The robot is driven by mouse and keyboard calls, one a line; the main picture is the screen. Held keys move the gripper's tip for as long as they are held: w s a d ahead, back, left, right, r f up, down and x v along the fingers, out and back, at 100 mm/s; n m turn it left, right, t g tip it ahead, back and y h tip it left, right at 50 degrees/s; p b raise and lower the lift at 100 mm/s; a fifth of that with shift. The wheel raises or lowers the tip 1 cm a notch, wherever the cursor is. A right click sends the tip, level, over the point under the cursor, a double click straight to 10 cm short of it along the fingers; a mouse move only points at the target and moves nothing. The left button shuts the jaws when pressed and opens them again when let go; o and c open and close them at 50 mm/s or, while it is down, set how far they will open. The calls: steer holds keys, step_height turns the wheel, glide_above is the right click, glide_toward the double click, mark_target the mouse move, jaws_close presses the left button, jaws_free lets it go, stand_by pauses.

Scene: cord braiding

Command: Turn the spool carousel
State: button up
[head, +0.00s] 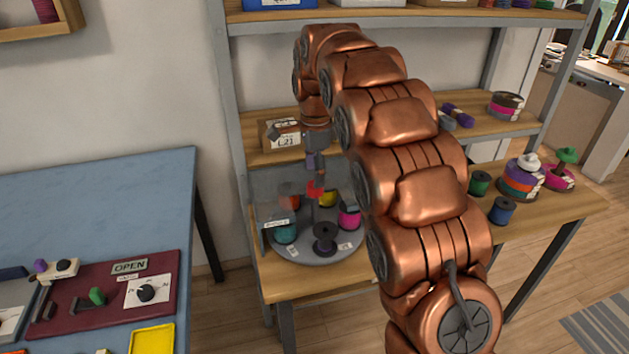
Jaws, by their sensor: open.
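The spool carousel (306,240) is a round grey turntable on the wooden bench. It carries a teal spool (285,233), a dark spool (325,239), a magenta spool (349,217), a yellow spool (327,198) and an orange-red spool (289,200). Small white labels lie by its rim. My gripper (315,186) points down over the middle of the carousel, open. Something red shows at its fingertips; I cannot tell whether it is part of the gripper or of the carousel. Contact is also unclear. My arm hides part of the bench to the right.
A clear panel (275,183) stands behind the carousel. A shelf (255,123) above holds a labelled box (280,134). Green (480,183) and blue (502,210) spools stand right of my arm. A blue table (110,205) is at left.

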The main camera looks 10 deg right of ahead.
step_height(320, 180, up, 8)
stand_by(0.5)
steer(key=s+d+n+g+p, duration=0.15)
steer(key=s+n, duration=0.75)
steer(key=s, duration=1.2)
steer(key=s+f+n+p, duration=0.1)
steer(key=s+f+n, duration=0.3)
steer(key=s, duration=0.7)
steer(key=s+f+n+p, duration=0.1)
steer(key=s+f+n, duration=0.3)
steer(key=s, duration=0.6)
steer(key=shift+s+a+f+n+p, duration=0.25)
steer(key=shift+s+f+n+p, duration=0.05)
steer(key=shift+s+n+p, duration=0.1)
